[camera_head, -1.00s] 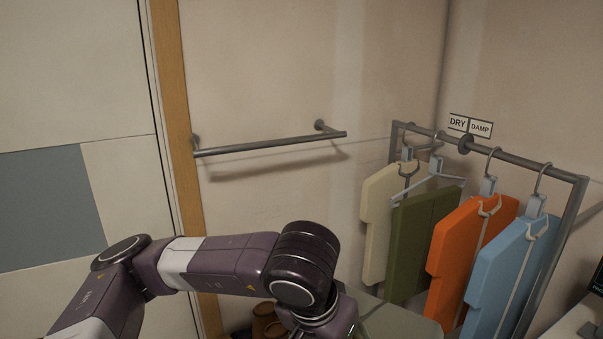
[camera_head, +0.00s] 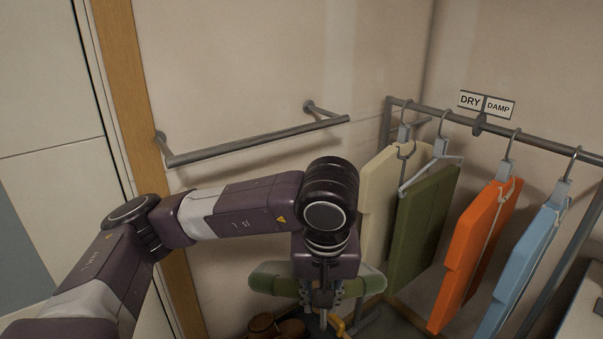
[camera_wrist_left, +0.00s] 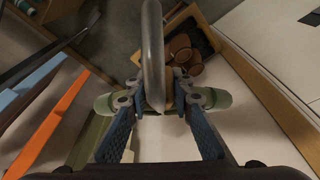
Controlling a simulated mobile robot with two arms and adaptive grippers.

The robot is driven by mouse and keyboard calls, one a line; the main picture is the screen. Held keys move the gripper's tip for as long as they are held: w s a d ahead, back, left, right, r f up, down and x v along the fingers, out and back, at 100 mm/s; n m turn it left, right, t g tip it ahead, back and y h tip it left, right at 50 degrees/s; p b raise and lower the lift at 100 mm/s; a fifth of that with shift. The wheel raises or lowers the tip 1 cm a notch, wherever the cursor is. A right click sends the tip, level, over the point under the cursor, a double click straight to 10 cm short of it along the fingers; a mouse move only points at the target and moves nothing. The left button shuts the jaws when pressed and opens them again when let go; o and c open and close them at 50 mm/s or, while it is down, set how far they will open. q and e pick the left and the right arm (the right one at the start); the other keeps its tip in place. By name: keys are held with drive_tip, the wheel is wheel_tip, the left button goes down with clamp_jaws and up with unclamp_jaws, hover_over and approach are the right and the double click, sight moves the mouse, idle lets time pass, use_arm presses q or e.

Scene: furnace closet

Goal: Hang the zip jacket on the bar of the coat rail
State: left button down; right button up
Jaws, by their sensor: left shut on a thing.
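A pale green garment, apparently the zip jacket (camera_head: 272,281), hangs from a hanger under my left gripper (camera_head: 322,296). In the left wrist view the jacket's shoulders (camera_wrist_left: 216,98) show on both sides of the fingers (camera_wrist_left: 159,98), which are shut on the hanger. The hanger's grey hook (camera_wrist_left: 152,45) curves up toward the camera. The jacket's lower part is hidden. The coat rail's grey bar (camera_head: 255,142) is fixed to the wall by two brackets, behind and above my gripper and apart from the jacket. My right gripper is out of view.
A clothes rack (camera_head: 440,112) at right holds cream (camera_head: 378,190), olive (camera_head: 423,215), orange (camera_head: 480,245) and blue (camera_head: 520,265) garments, with DRY and DAMP signs (camera_head: 486,103). Brown footwear (camera_head: 275,327) lies below. A wooden door post (camera_head: 130,90) stands left. The wall bar is empty.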

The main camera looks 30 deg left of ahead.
use_arm(q)
drive_tip(key=w+r+n, duration=0.1)
drive_tip(key=n, duration=0.2)
drive_tip(key=w+a+r+n+g+h+p, duration=0.1)
drive_tip(key=n, duration=0.3)
drive_tip(key=w+a+r+n+g, duration=0.1)
drive_tip(key=w+n, duration=0.1)
drive_tip(key=n, duration=0.1)
drive_tip(key=shift+w+n+p, duration=0.1)
drive_tip(key=shift+n+p, duration=0.2)
drive_tip(key=shift+p, duration=0.05)
drive_tip(key=w+a+r+n+t+y+p, duration=0.2)
drive_tip(key=w+a+r+n+y, duration=0.1)
drive_tip(key=n, duration=1.2)
drive_tip(key=w+a+r+n+t+y+p, duration=0.2)
drive_tip(key=w+a+r+n, duration=0.4)
drive_tip(key=n, duration=1)
wheel_tip(320, 180, up, 3)
drive_tip(key=shift+w+a+f+n+y+p, duration=0.15)
drive_tip(key=shift+w+n+y+p, duration=0.25)
drive_tip(key=shift+y, duration=0.6)
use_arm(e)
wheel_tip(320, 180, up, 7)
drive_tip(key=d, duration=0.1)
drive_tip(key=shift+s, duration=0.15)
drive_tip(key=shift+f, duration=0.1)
use_arm(q)
drive_tip(key=shift+w, duration=0.1)
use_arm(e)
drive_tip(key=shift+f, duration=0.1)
